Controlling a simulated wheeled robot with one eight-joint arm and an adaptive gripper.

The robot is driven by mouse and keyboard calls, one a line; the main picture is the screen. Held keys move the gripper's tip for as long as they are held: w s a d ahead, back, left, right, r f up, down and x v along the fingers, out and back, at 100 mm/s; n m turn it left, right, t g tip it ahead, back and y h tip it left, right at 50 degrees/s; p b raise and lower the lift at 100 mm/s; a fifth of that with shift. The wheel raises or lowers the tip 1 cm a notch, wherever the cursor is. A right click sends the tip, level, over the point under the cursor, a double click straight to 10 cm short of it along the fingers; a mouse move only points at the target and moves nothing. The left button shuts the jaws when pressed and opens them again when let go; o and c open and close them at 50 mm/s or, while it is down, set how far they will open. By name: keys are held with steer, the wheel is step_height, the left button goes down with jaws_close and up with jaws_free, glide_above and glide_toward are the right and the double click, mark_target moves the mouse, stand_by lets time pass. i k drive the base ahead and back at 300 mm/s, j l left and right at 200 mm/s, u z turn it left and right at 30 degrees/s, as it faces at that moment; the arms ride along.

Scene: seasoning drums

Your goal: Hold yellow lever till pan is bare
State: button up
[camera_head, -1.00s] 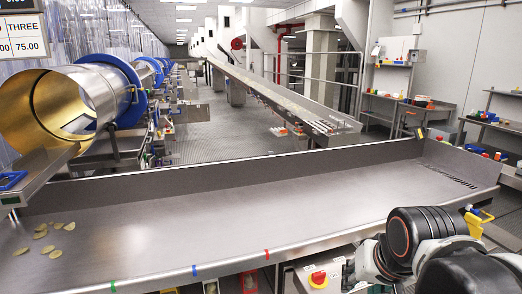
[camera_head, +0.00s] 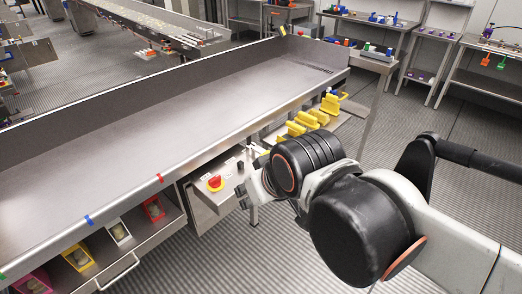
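The long steel pan (camera_head: 175,130) runs from lower left to upper right, and its visible floor is bare. Its far left end is outside the picture. Several yellow pieces (camera_head: 300,122) stand below the pan's right end; I cannot tell which is the lever. One yellow piece (camera_head: 330,103) there has a blue part beside it. My arm comes in from the right, in front of the pan. Grey parts at its end (camera_head: 244,193), perhaps my gripper, show partly behind the black joint. Its fingers cannot be made out, and no contact with a yellow piece shows.
A grey box with a red knob (camera_head: 215,183) sits under the pan's front edge. A shelf at lower left holds coloured bins (camera_head: 78,257). Ribbed floor (camera_head: 250,262) is clear in front. Benches with small coloured items (camera_head: 375,19) stand behind at right.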

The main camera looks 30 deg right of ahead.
mark_target(259, 151)
steer(key=u, duration=1.45)
steer(key=l+z, duration=0.1)
steer(key=z, duration=1.4)
steer(key=i+l, duration=0.15)
steer(key=i, duration=0.2)
steer(key=i+l, duration=0.15)
steer(key=i, duration=0.2)
